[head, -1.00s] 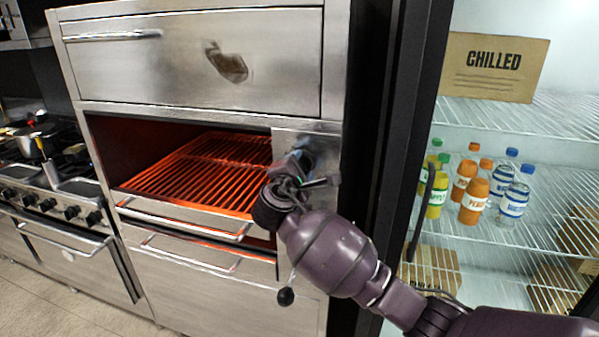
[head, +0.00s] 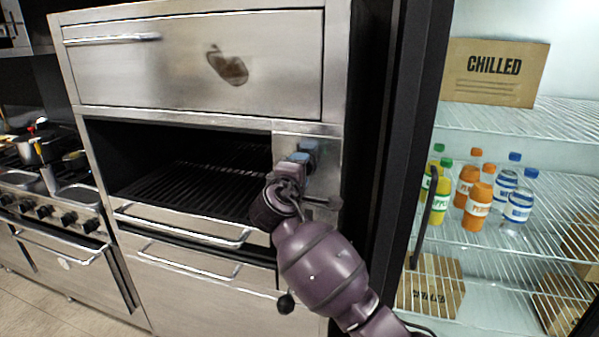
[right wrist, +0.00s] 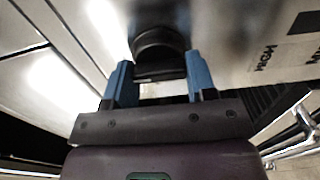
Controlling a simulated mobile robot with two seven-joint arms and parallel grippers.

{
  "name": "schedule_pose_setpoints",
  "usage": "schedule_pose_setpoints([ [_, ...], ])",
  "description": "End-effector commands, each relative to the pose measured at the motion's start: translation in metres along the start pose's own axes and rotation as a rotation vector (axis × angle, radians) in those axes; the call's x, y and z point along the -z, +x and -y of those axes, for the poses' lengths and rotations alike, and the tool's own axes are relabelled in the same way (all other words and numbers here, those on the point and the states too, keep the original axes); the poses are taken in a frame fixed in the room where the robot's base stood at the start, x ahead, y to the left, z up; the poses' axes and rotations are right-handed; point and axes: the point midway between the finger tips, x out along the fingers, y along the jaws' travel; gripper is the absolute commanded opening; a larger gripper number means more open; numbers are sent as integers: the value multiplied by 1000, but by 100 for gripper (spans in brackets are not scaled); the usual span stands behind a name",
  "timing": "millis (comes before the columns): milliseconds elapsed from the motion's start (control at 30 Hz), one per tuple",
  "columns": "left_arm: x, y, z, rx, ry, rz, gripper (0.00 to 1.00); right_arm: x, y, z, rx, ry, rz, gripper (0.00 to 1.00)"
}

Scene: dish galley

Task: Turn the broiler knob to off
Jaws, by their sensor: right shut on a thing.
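The broiler (head: 178,190) is the steel unit with the open slot, and its grate inside is dark. The black broiler knob (right wrist: 160,45) sits on the control panel, between my two blue fingertips in the right wrist view. My right gripper (right wrist: 161,84) is shut on the knob. In the head view my right gripper (head: 304,160) is at the panel (head: 322,150) right of the slot, and my wrist and fingers hide the knob there. My left gripper is not in view.
A glass-door fridge with bottles (head: 480,195) and a box marked CHILLED (head: 495,72) stands at right. A range with pans (head: 45,165) is at left. The broiler's drawer handle (head: 185,228) juts out below the slot.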

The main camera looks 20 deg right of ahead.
Motion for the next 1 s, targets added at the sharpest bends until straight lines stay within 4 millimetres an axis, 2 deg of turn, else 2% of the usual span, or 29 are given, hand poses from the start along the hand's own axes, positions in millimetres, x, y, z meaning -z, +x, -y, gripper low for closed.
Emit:
schedule_pose_setpoints([
  [333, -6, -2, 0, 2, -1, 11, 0, 0, 0, 1, 2, 2, 1, 28],
  [367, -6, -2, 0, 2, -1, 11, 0, 0, 0, 1, 2, 2, 1, 56],
  [500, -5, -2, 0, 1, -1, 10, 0, 0, 0, 1, 2, 1, 1, 77],
  [833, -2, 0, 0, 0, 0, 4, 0, 0, -3, 0, 1, 1, -1, 77],
  [1000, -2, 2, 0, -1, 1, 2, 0, 1, -21, 1, 2, 3, -3, 77],
])
